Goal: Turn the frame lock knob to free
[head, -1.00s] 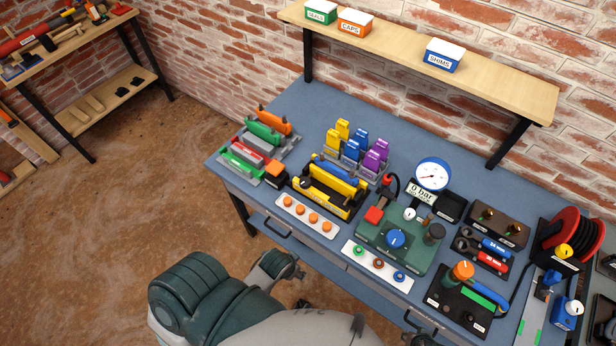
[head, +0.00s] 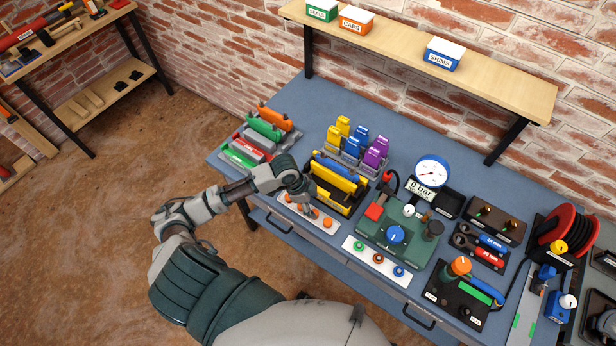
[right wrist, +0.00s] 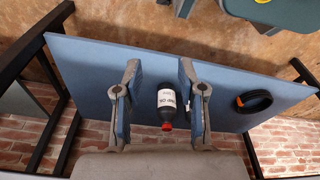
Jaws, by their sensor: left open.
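The yellow and black frame (head: 349,187), with a blue piece in it, stands on the blue bench left of the green pump unit. My left gripper (head: 304,196) is open, just in front of the frame's left end and above the white strip of orange knobs (head: 327,222). I cannot tell whether it touches anything. The orange-topped block at the frame's left end is hidden behind my left arm, and no frame lock knob can be made out.
The green pump unit (head: 382,238) with a blue knob stands right of the frame. A gauge (head: 433,172) is behind it. Yellow, blue and purple blocks (head: 352,148) stand behind the frame. Coloured bars (head: 250,148) lie to the left. A wall shelf (head: 400,50) overhangs the back.

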